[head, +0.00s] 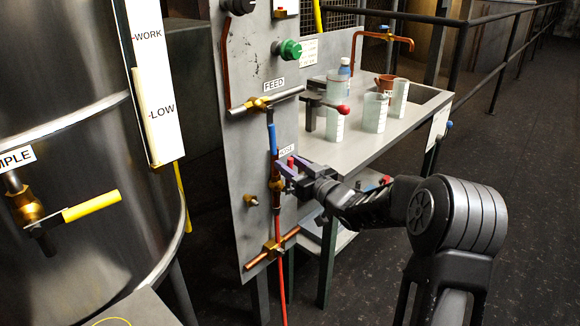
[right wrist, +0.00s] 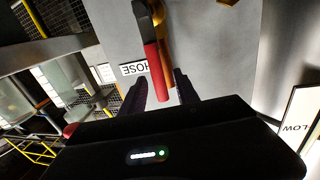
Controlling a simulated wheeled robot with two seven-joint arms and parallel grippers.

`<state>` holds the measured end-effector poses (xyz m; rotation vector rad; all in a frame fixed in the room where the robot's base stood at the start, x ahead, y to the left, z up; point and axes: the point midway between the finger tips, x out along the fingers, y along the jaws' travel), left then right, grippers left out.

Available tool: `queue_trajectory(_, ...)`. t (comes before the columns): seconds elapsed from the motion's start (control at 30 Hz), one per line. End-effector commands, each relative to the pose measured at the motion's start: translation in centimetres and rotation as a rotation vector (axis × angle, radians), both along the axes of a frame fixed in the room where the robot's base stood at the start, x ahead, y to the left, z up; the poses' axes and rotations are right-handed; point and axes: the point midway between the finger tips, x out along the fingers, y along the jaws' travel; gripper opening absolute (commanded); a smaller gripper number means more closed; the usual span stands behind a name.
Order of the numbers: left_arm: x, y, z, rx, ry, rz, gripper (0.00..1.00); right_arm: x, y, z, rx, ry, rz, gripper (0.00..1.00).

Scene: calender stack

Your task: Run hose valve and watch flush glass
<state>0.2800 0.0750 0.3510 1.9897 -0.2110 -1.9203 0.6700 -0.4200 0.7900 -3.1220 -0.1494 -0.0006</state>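The hose valve's red lever (head: 291,162) is on the grey panel beside the partly covered HOSE label (head: 287,150). In the right wrist view the red lever (right wrist: 155,70) lies between the two dark fingers, with the HOSE label (right wrist: 133,69) to its left. My right gripper (head: 286,178) is at this valve with its fingers apart, one on each side of the lever; it also shows in the right wrist view (right wrist: 161,92). I cannot tell whether a finger touches the lever. I cannot clearly pick out a flush glass. My left gripper is out of view.
The FEED valve (head: 262,103) with its long bar is above, a lower brass valve (head: 272,248) below. A steel tank (head: 75,130) stands left, and a bench (head: 360,150) with several glass containers is behind my right arm.

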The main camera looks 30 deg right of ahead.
Motion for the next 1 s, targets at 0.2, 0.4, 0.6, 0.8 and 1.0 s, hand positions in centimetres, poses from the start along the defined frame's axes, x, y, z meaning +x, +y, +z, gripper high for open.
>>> queue_trajectory(0.2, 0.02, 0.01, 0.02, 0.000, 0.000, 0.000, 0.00, 0.05, 0.02, -0.01, 0.000, 0.000, 0.000, 0.37)
queue_trajectory(0.4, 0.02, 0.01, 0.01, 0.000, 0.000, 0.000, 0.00, 0.03, 0.02, -0.01, 0.000, 0.000, 0.000, 0.22)
queue_trajectory(0.6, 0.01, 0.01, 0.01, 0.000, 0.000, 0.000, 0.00, 0.03, 0.01, -0.01, 0.000, 0.001, 0.000, 0.06)
queue_trajectory(0.8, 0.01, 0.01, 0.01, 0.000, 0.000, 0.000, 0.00, 0.02, 0.01, -0.02, 0.000, 0.001, 0.000, 0.00)
queue_trajectory(1.0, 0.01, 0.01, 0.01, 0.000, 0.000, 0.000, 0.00, 0.02, 0.01, -0.03, 0.000, 0.001, 0.000, 0.00)
